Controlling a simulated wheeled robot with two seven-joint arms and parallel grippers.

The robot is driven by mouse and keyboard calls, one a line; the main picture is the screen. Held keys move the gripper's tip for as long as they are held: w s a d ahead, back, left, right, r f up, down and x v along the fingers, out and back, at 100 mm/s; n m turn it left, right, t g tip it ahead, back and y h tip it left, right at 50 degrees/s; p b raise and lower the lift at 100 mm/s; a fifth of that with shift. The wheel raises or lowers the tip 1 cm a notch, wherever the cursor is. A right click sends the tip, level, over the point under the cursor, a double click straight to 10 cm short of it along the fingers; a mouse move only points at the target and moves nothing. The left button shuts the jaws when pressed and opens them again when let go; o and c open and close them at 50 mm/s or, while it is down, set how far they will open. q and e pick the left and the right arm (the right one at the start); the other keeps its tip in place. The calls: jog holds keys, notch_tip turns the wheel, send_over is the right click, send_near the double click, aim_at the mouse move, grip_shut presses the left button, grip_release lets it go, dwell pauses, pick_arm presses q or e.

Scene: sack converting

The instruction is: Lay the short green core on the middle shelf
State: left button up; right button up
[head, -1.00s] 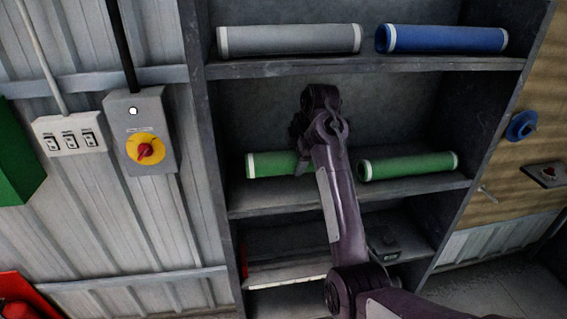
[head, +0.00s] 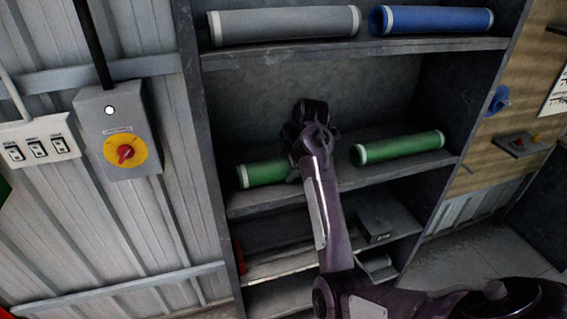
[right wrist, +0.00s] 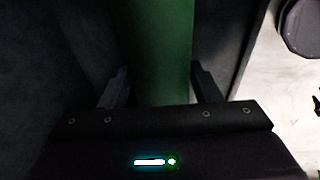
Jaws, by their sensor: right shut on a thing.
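Two green cores with pale end bands are at the middle shelf (head: 330,190). My right gripper (head: 293,172) is shut on the left green core (head: 262,173), which lies level along the shelf. Its right part is hidden behind my arm, so its full length does not show. Whether it touches the shelf board is not clear. In the right wrist view the green core (right wrist: 160,45) passes between the two fingers. The other green core (head: 398,148) rests on the right of the same shelf, apart from my gripper. My left gripper is not in view.
A grey core (head: 285,25) and a blue core (head: 435,19) lie on the shelf above. A dark grey box (head: 385,220) is on the shelf below. The rack's side panels stand close left and right. A switch box (head: 118,130) is on the left wall.

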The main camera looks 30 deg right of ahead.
jog(key=shift+s+d, duration=0.2)
jog(key=shift+s, duration=0.1)
jog(key=o, duration=1.3)
jog(key=shift+s+d, duration=0.3)
jog(key=shift+w+a, duration=0.25)
jog(key=shift+a, duration=0.05)
jog(key=shift+r, duration=0.1)
jog(key=shift+s+d+r+b, duration=0.2)
jog(key=shift+s+r+b, duration=0.05)
jog(key=shift+r+b, duration=0.1)
jog(key=b+v, duration=0.2)
jog(key=v, duration=0.2)
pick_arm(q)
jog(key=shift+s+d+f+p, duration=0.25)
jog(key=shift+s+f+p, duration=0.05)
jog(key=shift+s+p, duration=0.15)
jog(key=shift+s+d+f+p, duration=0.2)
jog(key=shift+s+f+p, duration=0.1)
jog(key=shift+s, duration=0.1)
pick_arm(e)
jog(key=v, duration=0.2)
jog(key=shift+s+r, duration=0.2)
jog(key=shift+r, duration=0.15)
jog(key=shift+w+f, duration=0.1)
